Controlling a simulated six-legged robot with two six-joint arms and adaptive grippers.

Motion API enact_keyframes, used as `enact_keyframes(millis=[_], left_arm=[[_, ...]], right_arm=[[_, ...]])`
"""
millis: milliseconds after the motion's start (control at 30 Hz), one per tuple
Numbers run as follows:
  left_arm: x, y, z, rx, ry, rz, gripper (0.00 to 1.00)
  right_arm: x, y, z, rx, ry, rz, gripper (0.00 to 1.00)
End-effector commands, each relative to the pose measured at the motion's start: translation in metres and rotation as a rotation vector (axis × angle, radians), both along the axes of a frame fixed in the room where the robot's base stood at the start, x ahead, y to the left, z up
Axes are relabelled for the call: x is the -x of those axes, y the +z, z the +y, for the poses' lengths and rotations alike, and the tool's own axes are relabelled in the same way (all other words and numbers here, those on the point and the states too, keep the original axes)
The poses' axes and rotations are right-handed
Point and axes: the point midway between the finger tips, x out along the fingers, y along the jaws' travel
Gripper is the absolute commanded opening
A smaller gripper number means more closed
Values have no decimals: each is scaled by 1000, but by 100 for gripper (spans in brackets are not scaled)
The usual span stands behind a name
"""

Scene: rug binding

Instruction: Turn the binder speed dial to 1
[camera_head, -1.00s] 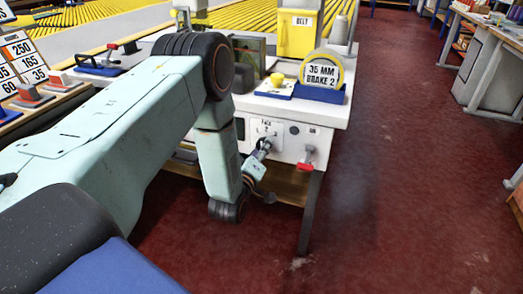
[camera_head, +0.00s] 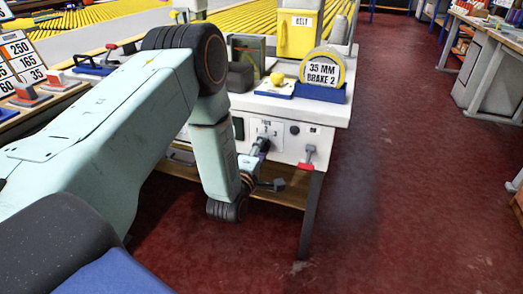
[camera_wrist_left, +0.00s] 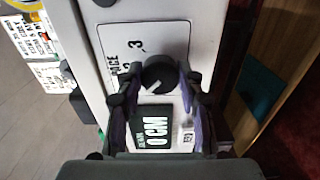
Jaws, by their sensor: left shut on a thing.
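The speed dial (camera_wrist_left: 159,75) is a round black knob with a pale pointer line, on a white panel in the left wrist view. Its pointer slants toward the lower left of that picture. In the head view my left gripper (camera_head: 263,145) is at the front panel of the white machine bench (camera_head: 326,112), mostly covering the dial. My right gripper is not in view.
A red-handled lever (camera_head: 306,163) and a small black knob (camera_head: 294,130) are to the right on the panel. Red floor at right is clear.

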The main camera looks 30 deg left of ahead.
Motion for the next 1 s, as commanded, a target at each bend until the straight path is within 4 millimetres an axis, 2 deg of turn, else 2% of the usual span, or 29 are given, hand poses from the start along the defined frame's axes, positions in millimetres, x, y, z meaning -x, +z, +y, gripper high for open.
enact_keyframes(millis=[533,567,833,1000], left_arm=[[1,-1,-1,26,-4,-1,6],[1,-1,-1,26,-4,-1,38],[0,-1,-1,25,-2,-4,60],[0,0,0,24,-1,-5,60]], right_arm=[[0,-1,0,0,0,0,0],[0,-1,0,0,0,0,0],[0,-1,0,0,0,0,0],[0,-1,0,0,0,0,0]])
